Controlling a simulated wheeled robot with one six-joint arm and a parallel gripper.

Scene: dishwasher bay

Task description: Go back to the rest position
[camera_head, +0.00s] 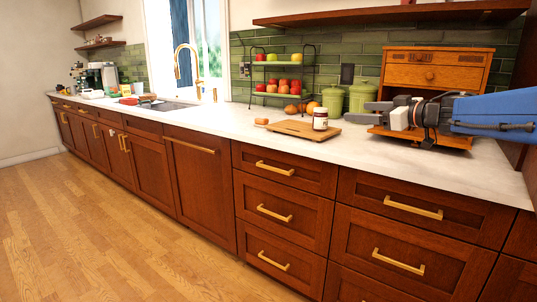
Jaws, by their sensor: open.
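My gripper (366,112) reaches in from the right edge on a blue arm, above the right part of the white counter. Its two dark fingers point left and stand apart, with nothing seen between them. It shows in front of the wooden drawer box and close to the green canisters in the picture. I cannot tell the exact gap to them. Below and left of it, a small jar (320,119) with a white label stands on a wooden cutting board (291,130).
The white counter (221,120) runs along the wall. A rack of fruit (275,87), green canisters (333,101) and a wooden drawer box (440,74) stand at the back. A sink with a gold faucet (195,62) is further left. The wooden floor (110,225) is clear.

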